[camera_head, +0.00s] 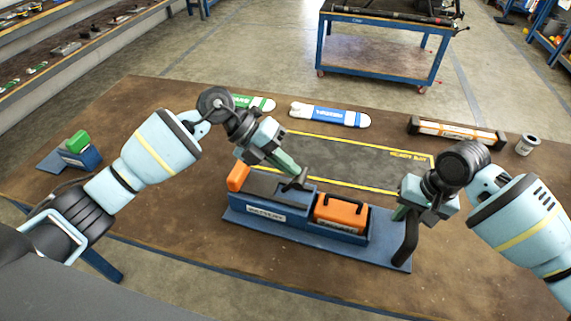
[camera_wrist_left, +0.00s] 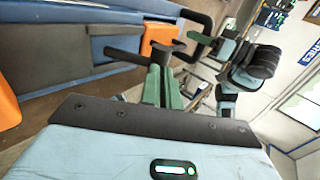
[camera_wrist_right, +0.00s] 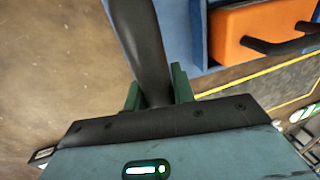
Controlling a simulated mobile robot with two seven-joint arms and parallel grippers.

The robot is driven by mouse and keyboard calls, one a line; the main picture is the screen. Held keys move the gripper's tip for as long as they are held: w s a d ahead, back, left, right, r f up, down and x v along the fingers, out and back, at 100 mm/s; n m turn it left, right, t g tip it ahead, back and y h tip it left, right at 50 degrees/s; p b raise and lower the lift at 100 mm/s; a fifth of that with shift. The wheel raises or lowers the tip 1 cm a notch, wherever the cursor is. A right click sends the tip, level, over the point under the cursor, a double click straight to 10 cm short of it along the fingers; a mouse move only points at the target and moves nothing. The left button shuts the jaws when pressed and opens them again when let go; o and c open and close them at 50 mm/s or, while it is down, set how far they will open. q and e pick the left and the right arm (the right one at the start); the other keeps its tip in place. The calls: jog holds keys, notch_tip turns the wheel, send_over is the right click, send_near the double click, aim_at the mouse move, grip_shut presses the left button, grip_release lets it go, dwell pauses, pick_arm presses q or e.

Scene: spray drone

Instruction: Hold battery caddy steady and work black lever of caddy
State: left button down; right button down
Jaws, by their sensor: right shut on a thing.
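The blue battery caddy (camera_head: 290,235) sits on the brown table, with an orange block under a black handle (camera_head: 340,213) in its right bay. A black lever (camera_head: 297,181) stands near the middle of the caddy, and also shows in the left wrist view (camera_wrist_left: 125,56). My left gripper (camera_head: 297,172) points down at the lever. Its green fingers (camera_wrist_left: 160,75) are close together with their tips at the lever; whether they touch it is unclear. My right gripper (camera_head: 401,213) is shut around the upright black handle (camera_head: 408,240) at the caddy's right end, also in the right wrist view (camera_wrist_right: 140,45).
A yellow-outlined dark mat (camera_head: 370,165) lies behind the caddy. Behind it are a blue-and-white pack (camera_head: 330,115), a green-and-white pack (camera_head: 255,103), an orange-labelled bar (camera_head: 455,132) and a small can (camera_head: 527,145). A blue box with a green top (camera_head: 78,150) stands at left.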

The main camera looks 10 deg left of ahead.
pick_arm(q)
jog(key=shift+s+d+f, duration=0.3)
jog(key=shift+f, duration=0.3)
pick_arm(e)
jog(key=shift+s+a+r, duration=0.1)
jog(key=shift+s+a, duration=0.05)
jog(key=shift+a, duration=0.55)
pick_arm(q)
jog(key=shift+a, duration=0.3)
pick_arm(e)
jog(key=shift+d, duration=0.2)
pick_arm(q)
jog(key=shift+a, duration=0.15)
jog(key=shift+a+r, duration=0.1)
jog(key=shift+a, duration=0.05)
jog(key=d+r+v, duration=0.1)
jog(key=v, duration=1.3)
jog(key=shift+w+a+r, duration=0.15)
jog(key=shift+w, duration=0.2)
pick_arm(e)
jog(key=shift+d, duration=0.2)
jog(key=c, duration=1.1)
grip_release()
